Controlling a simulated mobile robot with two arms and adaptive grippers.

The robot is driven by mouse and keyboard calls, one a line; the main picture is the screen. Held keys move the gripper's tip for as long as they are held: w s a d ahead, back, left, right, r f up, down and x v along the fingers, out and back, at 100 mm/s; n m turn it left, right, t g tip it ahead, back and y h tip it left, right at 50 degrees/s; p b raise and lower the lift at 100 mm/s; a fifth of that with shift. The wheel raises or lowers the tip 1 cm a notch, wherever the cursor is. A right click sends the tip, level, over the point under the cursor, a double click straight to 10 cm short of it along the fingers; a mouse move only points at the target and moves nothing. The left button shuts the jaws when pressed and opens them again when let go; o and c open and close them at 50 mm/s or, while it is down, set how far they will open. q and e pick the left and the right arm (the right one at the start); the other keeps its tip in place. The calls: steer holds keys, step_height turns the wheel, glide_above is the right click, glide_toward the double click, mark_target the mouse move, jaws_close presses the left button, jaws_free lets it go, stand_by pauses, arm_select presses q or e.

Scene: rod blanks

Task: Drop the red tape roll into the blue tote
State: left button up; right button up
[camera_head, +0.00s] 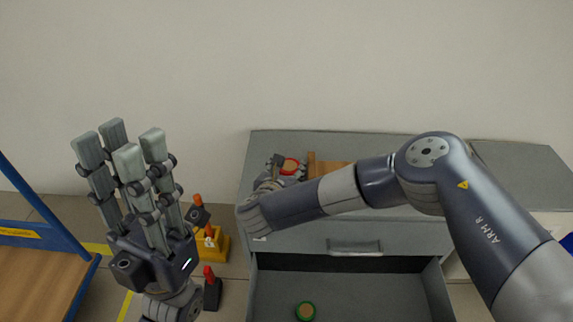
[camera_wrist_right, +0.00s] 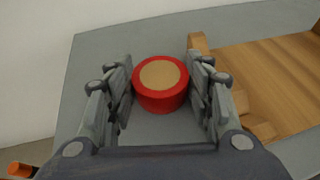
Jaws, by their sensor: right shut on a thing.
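The red tape roll (camera_head: 290,166) has a tan centre and is on the grey cabinet top in the head view. In the right wrist view the red tape roll (camera_wrist_right: 160,99) sits between the fingers of my right gripper (camera_wrist_right: 160,90), which is shut on it. My right gripper (camera_head: 287,170) is partly hidden behind its own wrist in the head view. My left gripper (camera_head: 121,152) is raised with fingers upward, open and empty, far from the roll. No whole blue tote shows; a small blue piece (camera_head: 567,242) at the right edge is too cut off to identify.
A wooden tray (camera_wrist_right: 265,85) lies right beside the roll on the cabinet top (camera_head: 330,142). A blue-framed cart (camera_head: 45,220) stands left. Orange-topped items and a yellow holder (camera_head: 215,246) are on the floor.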

steer(key=shift+f+b, duration=0.2)
steer(key=shift+b, duration=0.1)
steer(key=o, duration=0.7)
steer(key=shift+o, duration=0.2)
steer(key=shift+r, duration=0.1)
